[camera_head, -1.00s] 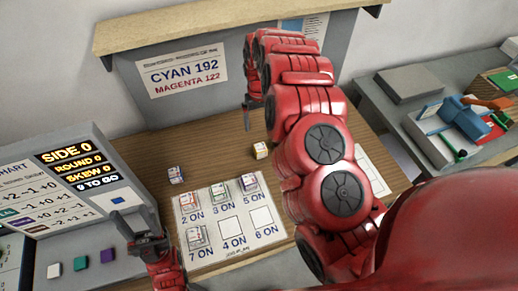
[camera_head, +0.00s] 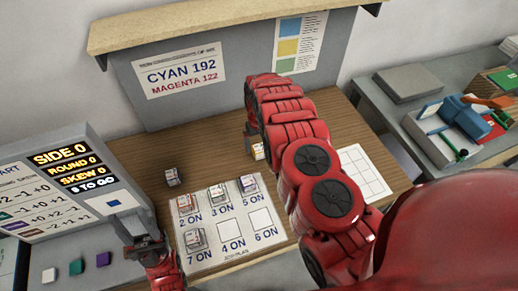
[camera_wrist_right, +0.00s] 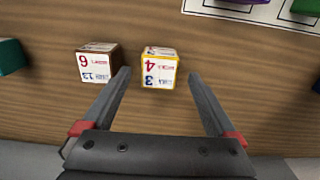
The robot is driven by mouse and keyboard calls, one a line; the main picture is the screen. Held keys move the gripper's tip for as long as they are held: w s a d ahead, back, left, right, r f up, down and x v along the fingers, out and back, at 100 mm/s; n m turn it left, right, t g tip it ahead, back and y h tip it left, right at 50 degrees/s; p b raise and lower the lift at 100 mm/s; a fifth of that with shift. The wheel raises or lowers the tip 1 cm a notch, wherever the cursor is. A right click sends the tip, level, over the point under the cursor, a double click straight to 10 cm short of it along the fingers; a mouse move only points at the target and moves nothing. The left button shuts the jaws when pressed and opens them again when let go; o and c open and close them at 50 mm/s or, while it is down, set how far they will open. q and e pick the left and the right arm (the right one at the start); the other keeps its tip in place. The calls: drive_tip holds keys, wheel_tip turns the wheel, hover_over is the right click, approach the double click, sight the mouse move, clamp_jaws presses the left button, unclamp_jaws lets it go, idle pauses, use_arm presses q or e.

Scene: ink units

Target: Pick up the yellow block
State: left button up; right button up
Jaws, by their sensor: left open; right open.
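The yellow block (camera_wrist_right: 160,68) shows in the right wrist view as a white-faced cube with yellow edges and printed numbers. It stands on the wooden table between and just beyond the fingertips of my open right gripper (camera_wrist_right: 159,74), not gripped. In the head view a small part of the yellow block (camera_head: 258,152) shows beside my right arm, which hides most of that gripper. My left gripper (camera_head: 140,238) is open and empty at the lower left, in front of the grey score console.
A brown-edged block (camera_wrist_right: 98,62) stands close to the left of the yellow one in the wrist view. A white numbered mat (camera_head: 232,252) holds several blocks, and another block (camera_head: 172,177) stands behind it. A grey signboard (camera_head: 240,80) rises at the back.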

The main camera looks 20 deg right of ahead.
sight(259, 148)
drive_tip(key=shift+s+d+f+p, duration=0.1)
drive_tip(key=shift+f+p, duration=0.05)
drive_tip(key=shift+f, duration=0.4)
drive_tip(key=shift+d+f+p, duration=0.1)
drive_tip(key=shift+f+p, duration=0.05)
drive_tip(key=shift+f, duration=0.6)
drive_tip(key=shift+a+f, duration=0.1)
drive_tip(key=shift+f, duration=0.15)
drive_tip(key=shift+r, duration=0.1)
drive_tip(key=c, duration=1.5)
drive_tip(key=shift+o, duration=0.2)
